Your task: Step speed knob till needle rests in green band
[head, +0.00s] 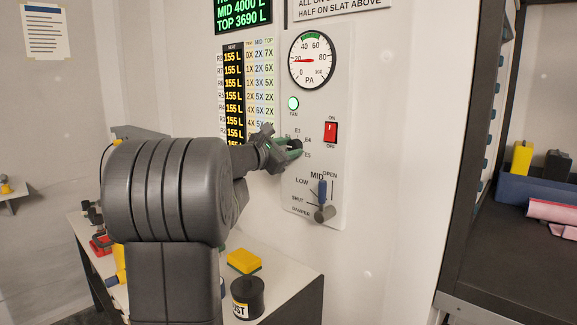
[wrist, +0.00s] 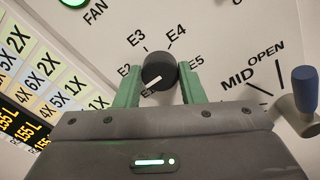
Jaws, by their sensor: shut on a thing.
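The speed knob (wrist: 158,72) is black and round, with labels E2 to E5 around it in the wrist view. Its white mark points to the lower left, below E2. My gripper (wrist: 160,84) has its green fingers on both sides of the knob, shut on it. In the head view, my gripper (head: 291,149) reaches the panel and partly hides the knob (head: 297,145). The round gauge (head: 311,60), marked PA, has a red needle (head: 303,61) pointing left, near 20. The green band (head: 312,37) is at the top of the dial, so the needle is outside it.
The fan lamp (head: 293,103) glows green. A red switch (head: 330,132) is right of the knob. The blue-handled damper lever (head: 322,190) stands below right, close to my gripper in the wrist view. A bench below holds a yellow sponge (head: 244,261) and a dark jar (head: 247,297).

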